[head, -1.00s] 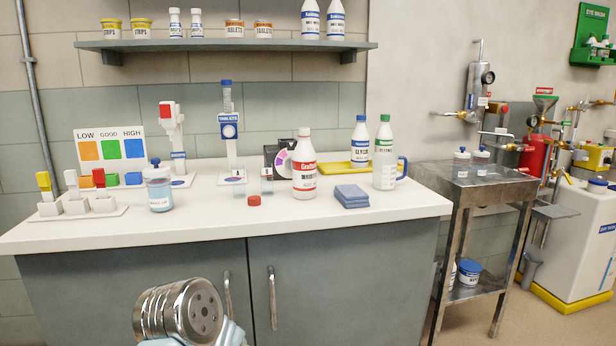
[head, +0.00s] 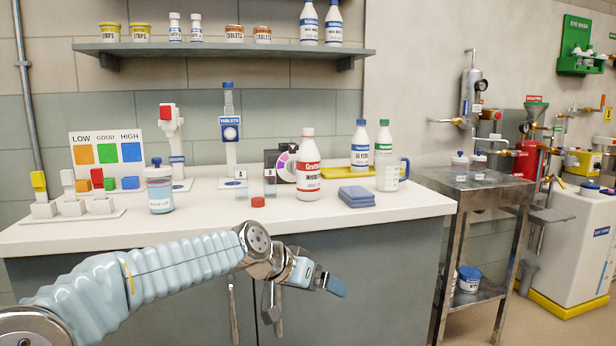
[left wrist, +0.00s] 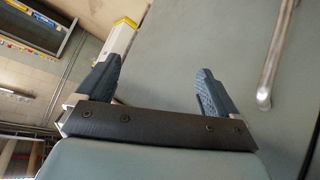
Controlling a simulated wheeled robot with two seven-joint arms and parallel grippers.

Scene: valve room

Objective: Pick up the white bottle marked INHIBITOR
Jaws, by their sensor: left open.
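The white bottle with a red-and-white label (head: 308,172) stands upright on the white counter, right of centre in the head view. Its small lettering seems to read INHIBITOR. My left gripper (head: 333,283) is below and in front of the counter edge, pointing right, well apart from the bottle. In the left wrist view my left gripper (left wrist: 155,82) has its two blue fingers spread with nothing between them. The bottle does not show in that view. My right gripper is not in view.
Near the bottle on the counter (head: 225,211) are a red cap (head: 258,202), folded blue cloths (head: 357,196), a blue-capped bottle (head: 361,150) and a green-capped bottle (head: 386,160). A blue-capped jar (head: 160,188) stands left. A metal cart (head: 470,188) stands right. The counter's front strip is clear.

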